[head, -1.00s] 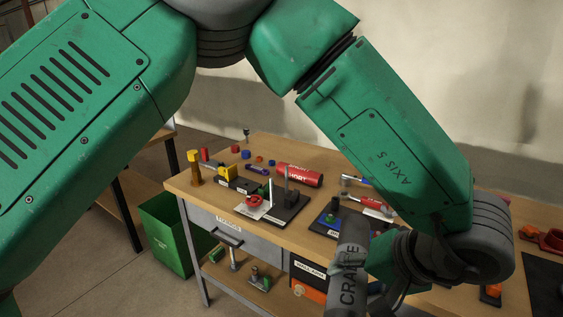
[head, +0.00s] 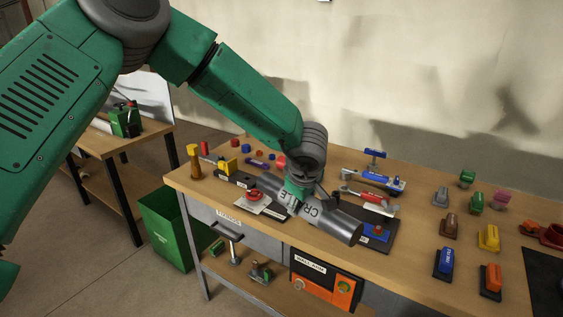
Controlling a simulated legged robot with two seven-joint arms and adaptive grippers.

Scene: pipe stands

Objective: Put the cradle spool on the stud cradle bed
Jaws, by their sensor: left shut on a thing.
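The cradle spool (head: 338,222) is a thick grey cylinder with dark lettering, partly readable as "CR...LE". My left gripper (head: 303,192) comes down from above and is shut on it near the middle. The spool lies roughly level, slanting from upper left to lower right over the bench. A dark base plate (head: 381,243) with a blue pad and a red knob shows beside its right end. The spool and gripper hide what is under them. I cannot make out the stud cradle bed for sure, nor whether the spool touches anything below. My right gripper is out of view.
The wooden bench (head: 430,283) holds several coloured blocks at right, such as a yellow one (head: 488,238). Red and blue tools (head: 372,200) lie behind the spool. A red wheel on a white plate (head: 254,196) sits close at its left. A green bin (head: 165,230) stands on the floor.

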